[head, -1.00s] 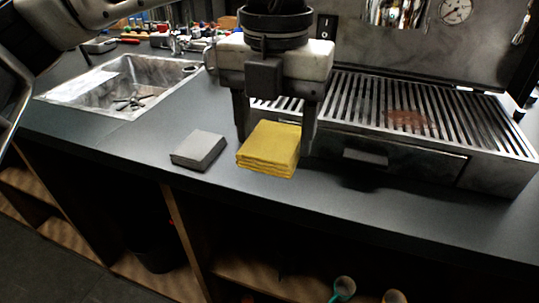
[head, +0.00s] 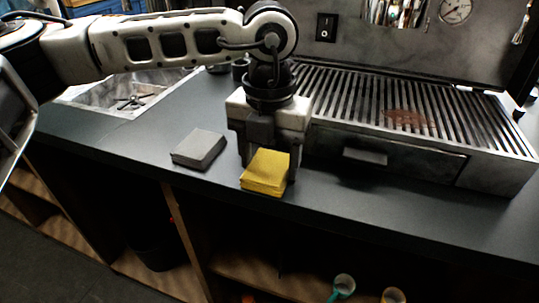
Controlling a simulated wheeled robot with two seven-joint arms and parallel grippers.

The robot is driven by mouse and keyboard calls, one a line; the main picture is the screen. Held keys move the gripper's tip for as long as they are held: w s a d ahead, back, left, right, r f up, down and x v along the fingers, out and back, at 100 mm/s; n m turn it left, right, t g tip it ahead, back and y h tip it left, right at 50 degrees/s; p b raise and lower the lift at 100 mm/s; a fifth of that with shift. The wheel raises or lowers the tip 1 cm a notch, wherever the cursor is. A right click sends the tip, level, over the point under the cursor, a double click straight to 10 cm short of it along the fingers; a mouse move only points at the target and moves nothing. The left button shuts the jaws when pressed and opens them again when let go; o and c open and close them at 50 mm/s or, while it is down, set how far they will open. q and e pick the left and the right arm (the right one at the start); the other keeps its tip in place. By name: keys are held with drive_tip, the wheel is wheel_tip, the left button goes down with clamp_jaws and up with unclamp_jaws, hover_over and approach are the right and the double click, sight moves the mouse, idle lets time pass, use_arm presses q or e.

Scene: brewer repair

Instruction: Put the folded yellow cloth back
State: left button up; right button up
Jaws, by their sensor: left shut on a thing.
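The folded yellow cloth (head: 265,172) is at the front edge of the dark counter, in front of the brewer. My left gripper (head: 268,165) points down over it, with a finger at each side, and is shut on it. The cloth looks low, at or just above the counter top; I cannot tell whether it touches. A folded grey cloth (head: 198,149) lies flat on the counter just left of it, apart from it. My right gripper is not in the head view.
The brewer's slatted drip tray (head: 400,115) stands right behind the gripper. A metal sink (head: 125,97) is at the back left. The dark counter (head: 100,150) is bare left of the grey cloth. Open shelves below hold a teal-handled item (head: 343,286).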

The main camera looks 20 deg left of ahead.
sight(270, 166)
use_arm(q)
drive_tip(key=o, duration=0.9)
wheel_tip(270, 166, up, 12)
drive_tip(key=shift+r, duration=0.1)
